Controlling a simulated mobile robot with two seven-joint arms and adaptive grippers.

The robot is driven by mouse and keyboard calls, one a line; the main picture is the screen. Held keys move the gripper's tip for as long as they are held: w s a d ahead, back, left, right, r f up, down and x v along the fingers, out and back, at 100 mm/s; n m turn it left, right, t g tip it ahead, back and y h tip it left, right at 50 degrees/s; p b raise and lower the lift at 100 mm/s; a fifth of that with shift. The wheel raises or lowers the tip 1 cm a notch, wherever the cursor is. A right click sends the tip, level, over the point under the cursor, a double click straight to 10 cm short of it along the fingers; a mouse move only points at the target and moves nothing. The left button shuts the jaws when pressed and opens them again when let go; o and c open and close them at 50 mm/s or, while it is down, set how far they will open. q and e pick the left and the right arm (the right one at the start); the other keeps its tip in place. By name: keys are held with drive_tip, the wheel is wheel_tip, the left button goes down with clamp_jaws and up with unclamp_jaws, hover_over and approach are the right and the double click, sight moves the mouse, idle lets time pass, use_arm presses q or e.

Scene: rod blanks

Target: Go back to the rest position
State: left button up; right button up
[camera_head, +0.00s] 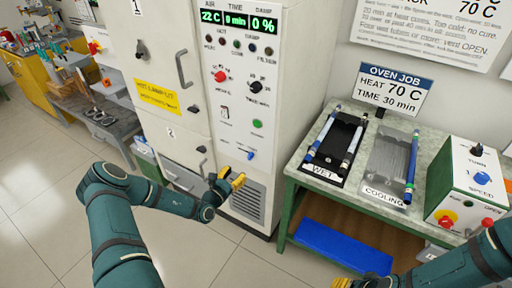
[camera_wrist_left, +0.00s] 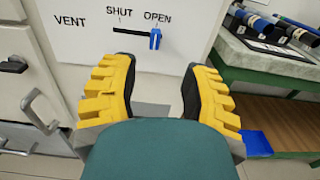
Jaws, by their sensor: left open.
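My left gripper (camera_head: 232,183) is in front of the lower part of the white oven cabinet (camera_head: 240,100). In the left wrist view, its two yellow fingers (camera_wrist_left: 158,100) are apart with nothing between them. Beyond the fingertips is the blue vent lever (camera_wrist_left: 155,39), at the OPEN end of its slot; the fingers look apart from it. The lever also shows in the head view (camera_head: 250,155). My right gripper (camera_head: 362,283) is at the bottom edge of the head view, mostly cut off, so its jaw state cannot be seen.
At right, a bench (camera_head: 285,172) carries a black WET tray (camera_head: 318,173) and a grey COOLING tray (camera_head: 372,190) with blue-ended rods, and a control box (camera_head: 455,180). A blue panel (camera_head: 340,247) lies low beneath it. Oven door handles (camera_head: 184,70) stick out. Open floor (camera_head: 50,200) lies left.

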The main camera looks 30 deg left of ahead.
use_arm(q)
drive_tip(key=s+d+m+g+h, duration=0.3)
drive_tip(key=d+m+g+h, duration=0.15)
drive_tip(key=d, duration=0.35)
drive_tip(key=s+d+f+m+g+h, duration=0.1)
drive_tip(key=s+d+m+g+h, duration=0.2)
drive_tip(key=d+m, duration=0.35)
drive_tip(key=s+d+m+g+h, duration=0.3)
drive_tip(key=s+d+g, duration=0.1)
drive_tip(key=d, duration=0.6)
drive_tip(key=s+d+m+g+y, duration=0.3)
drive_tip(key=s+m+y, duration=0.5)
drive_tip(key=s+m, duration=0.5)
drive_tip(key=m+g, duration=0.1)
drive_tip(key=m, duration=0.5)
drive_tip(key=shift+s+r, duration=0.15)
drive_tip(key=shift+r, duration=0.05)
drive_tip(key=shift+g, duration=0.25)
